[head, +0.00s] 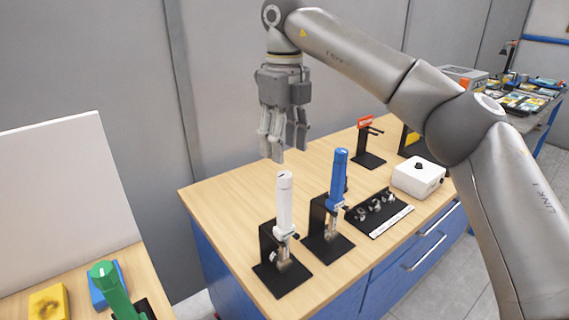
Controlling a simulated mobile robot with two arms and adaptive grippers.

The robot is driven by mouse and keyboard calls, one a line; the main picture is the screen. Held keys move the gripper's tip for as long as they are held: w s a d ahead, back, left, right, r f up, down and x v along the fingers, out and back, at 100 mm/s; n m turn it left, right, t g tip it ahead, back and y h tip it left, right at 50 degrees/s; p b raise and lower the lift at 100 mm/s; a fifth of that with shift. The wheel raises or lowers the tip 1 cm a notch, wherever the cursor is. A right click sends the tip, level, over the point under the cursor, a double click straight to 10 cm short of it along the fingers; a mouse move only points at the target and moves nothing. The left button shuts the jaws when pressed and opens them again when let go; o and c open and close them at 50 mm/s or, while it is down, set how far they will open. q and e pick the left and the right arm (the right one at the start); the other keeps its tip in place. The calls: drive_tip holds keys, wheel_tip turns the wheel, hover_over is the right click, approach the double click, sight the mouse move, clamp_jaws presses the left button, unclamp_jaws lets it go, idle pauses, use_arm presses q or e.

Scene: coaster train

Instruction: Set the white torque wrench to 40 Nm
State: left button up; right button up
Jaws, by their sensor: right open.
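The white torque wrench (284,203) stands upright in a black stand (284,277) near the front left corner of the wooden worktop. Its scale is too small to read. My right gripper (276,155) points downward above and slightly left of the white wrench's top end. It is open, empty and apart from the wrench. My left gripper is not in view.
A blue wrench (338,180) stands in a second stand close to the right. A black tray with small parts (378,212), a white box (418,177) and a red-topped stand (367,140) are farther right. A green tool (112,290) stands at lower left.

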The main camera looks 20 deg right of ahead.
sight(284, 174)
drive_tip(key=shift+r, duration=2.65)
drive_tip(key=shift+f, duration=0.1)
